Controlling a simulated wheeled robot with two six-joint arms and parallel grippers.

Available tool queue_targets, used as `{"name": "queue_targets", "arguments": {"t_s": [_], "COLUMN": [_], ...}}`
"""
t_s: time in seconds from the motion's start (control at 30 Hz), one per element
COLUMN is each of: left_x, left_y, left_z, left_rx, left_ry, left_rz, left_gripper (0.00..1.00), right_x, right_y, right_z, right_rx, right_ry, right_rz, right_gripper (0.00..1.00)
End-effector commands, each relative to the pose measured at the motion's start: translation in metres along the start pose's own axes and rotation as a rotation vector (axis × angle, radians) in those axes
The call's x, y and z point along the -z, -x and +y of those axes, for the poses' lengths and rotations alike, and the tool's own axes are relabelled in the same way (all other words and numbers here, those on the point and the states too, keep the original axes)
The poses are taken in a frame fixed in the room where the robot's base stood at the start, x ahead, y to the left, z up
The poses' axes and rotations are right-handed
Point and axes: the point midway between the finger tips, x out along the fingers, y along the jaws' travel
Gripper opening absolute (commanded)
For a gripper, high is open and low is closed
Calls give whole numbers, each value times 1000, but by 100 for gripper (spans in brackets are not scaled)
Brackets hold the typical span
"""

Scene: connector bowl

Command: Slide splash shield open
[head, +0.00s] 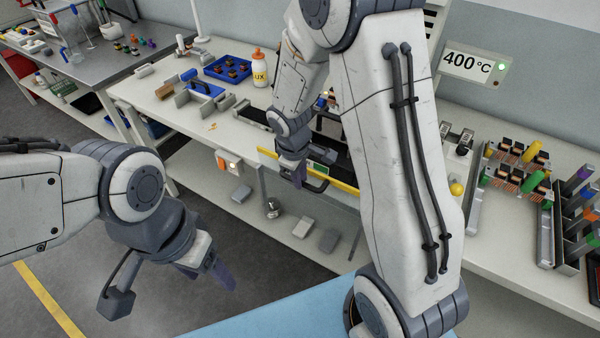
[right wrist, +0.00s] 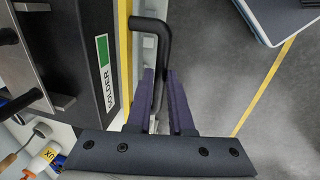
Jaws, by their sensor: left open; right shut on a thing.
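The splash shield shows as a clear panel with a yellow edge strip (head: 338,185) along the front of the bench, in the head view. The strip also runs up the right wrist view (right wrist: 124,50). A black bent handle (right wrist: 163,45) stands out from the strip. My right gripper (head: 292,178) is shut on this handle, with its fingers (right wrist: 164,95) on both sides of the bar. My left gripper (head: 220,272) hangs open and empty over the floor at the lower left, away from the shield. My right arm hides part of the shield and the station behind it.
A dark box with a SOLDER label (right wrist: 104,75) stands behind the strip. A flux bottle (head: 259,68) and a blue tray (head: 228,68) stand on the bench at left. Racks of parts (head: 515,165) stand at right. A light blue surface (head: 275,310) is at the bottom.

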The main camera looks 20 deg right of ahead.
Motion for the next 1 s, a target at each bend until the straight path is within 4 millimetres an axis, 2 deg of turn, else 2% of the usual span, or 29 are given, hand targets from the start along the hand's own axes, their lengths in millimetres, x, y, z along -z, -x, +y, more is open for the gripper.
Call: {"name": "queue_targets", "arguments": {"t_s": [0.03, 0.2, 0.3, 0.5, 0.9, 0.93, 1.0], "left_x": [-1, -2, -3, -3, -3, -3, -3], "left_y": [-22, -46, -55, -63, -63, -63, -63], "left_z": [-2, -3, -4, -5, -5, -5, -5], "left_rx": [0, 0, 0, 0, 0, 0, 0], "left_ry": [0, 0, 0, 0, 0, 0, 0], "left_rz": [0, 0, 0, 0, 0, 0, 0], "left_gripper": [68, 68, 68, 68, 68, 68, 68], "right_x": [0, 0, 0, 0, 1, 1, 1], "right_y": [-24, -53, -64, -74, -74, -74, -74], "right_z": [-5, -10, -13, -15, -15, -15, -15], "right_rx": [1, 1, 0, 0, 0, 0, 0], "right_ry": [1, 0, 1, 1, 0, 0, 0], "right_rz": [-2, 0, 0, 0, 1, 1, 1], "right_gripper": [0, 0, 0, 0, 0, 27, 50]}}
